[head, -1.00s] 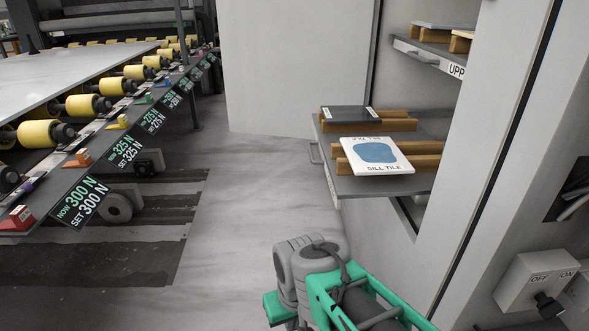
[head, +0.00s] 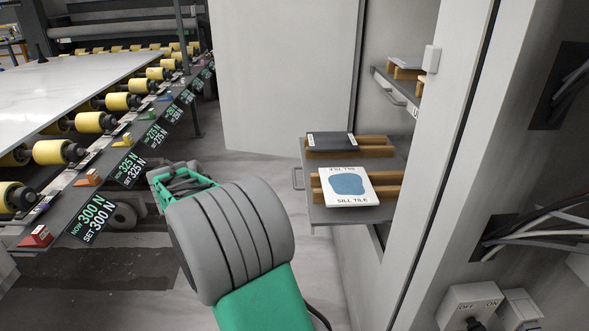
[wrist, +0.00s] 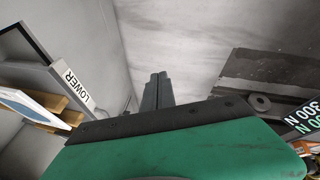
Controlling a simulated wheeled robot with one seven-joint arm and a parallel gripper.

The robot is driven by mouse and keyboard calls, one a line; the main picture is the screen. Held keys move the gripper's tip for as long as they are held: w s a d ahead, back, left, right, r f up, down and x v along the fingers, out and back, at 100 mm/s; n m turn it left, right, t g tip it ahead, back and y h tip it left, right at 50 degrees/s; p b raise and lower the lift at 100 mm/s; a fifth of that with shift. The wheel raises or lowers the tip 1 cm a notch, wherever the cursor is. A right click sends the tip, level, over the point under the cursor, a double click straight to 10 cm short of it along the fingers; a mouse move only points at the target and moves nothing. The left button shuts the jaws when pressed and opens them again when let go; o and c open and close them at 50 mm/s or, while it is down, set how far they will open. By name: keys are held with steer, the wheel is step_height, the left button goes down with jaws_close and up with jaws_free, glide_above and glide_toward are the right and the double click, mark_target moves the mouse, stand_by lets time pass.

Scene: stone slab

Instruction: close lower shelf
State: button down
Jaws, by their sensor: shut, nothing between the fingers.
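The lower shelf (head: 318,213) is a grey tray pulled out of the pale cabinet at right in the head view. A handle (head: 297,178) is on its left front edge. It carries a white sill tile (head: 348,201) and a dark tile (head: 331,140) on wooden bars. In the wrist view the shelf's front shows a LOWER label (wrist: 76,83) at left. My gripper (wrist: 157,78) is shut and empty in the wrist view, to the right of that label and apart from it.
The upper shelf (head: 390,89) is inside the cabinet above. A pale panel (head: 275,75) stands behind the lower shelf. A roller table with a stone slab (head: 60,95) runs along the left. Bare floor lies between table and cabinet. Switch boxes (head: 470,304) are at lower right.

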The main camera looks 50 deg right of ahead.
steer(key=d+r+m+g+h+p, duration=0.1)
steer(key=d+r+m+p, duration=0.15)
steer(key=d, duration=0.65)
steer(key=d+r+m+g+h+p, duration=0.15)
steer(key=d+p, duration=0.25)
steer(key=d, duration=0.5)
steer(key=s+d+f+p, duration=0.1)
steer(key=s+d+f, duration=0.3)
steer(key=d+f, duration=0.4)
steer(key=shift+s+d, duration=0.4)
steer(key=shift+d, duration=0.65)
steer(key=shift+s, duration=0.1)
